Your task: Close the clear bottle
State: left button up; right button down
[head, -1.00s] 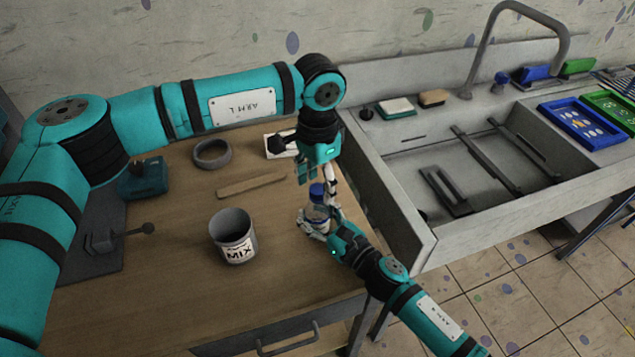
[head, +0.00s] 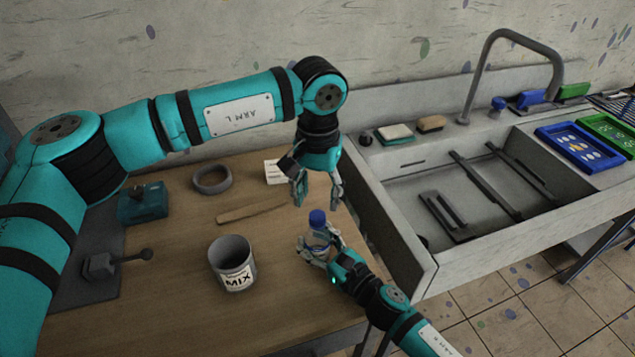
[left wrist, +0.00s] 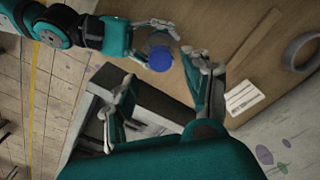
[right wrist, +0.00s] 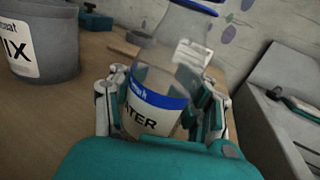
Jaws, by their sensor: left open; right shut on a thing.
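The clear bottle (head: 319,235) stands upright near the right edge of the wooden table. A blue cap (head: 317,218) sits on its top. The cap also shows in the left wrist view (left wrist: 160,59). My right gripper (head: 320,250) is shut around the bottle's body. In the right wrist view, the bottle (right wrist: 165,75) has a blue-and-white WATER label between the fingers, and its top is cut off by the frame edge. My left gripper (head: 317,200) is open and empty just above the cap, apart from it. Whether the cap is fully tight cannot be told.
A grey MIX cup (head: 233,265) stands left of the bottle. A wooden stick (head: 250,213), a grey ring (head: 212,179) and a white card (head: 274,172) lie behind. The sink (head: 480,190) adjoins the table on the right.

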pick_arm(q)
jog(key=n, duration=0.4)
jog(key=shift+r+n, duration=0.1)
jog(key=shift+n, duration=0.2)
jog(key=n, duration=0.4)
jog(key=shift+r+n, duration=0.1)
jog(key=shift+n, duration=0.2)
jog(key=n, duration=0.6)
jog(key=shift+r+n, duration=0.2)
jog(key=shift+n, duration=0.1)
jog(key=n, duration=0.6)
jog(key=shift+r+n, duration=0.2)
jog(key=shift+n, duration=0.2)
jog(key=n, duration=0.6)
jog(key=shift+r+n, duration=0.2)
jog(key=shift+n, duration=0.1)
jog(key=n, duration=0.6)
jog(key=shift+r+n, duration=0.15)
jog(key=shift+n, duration=0.25)
jog(key=n, duration=0.4)
jog(key=shift+r, duration=0.15)
jog(key=n, duration=0.7)
jog(key=shift+r, duration=0.15)
jog(key=n, duration=0.5)
jog(key=shift+r+n, duration=0.15)
jog(key=shift+n, duration=0.25)
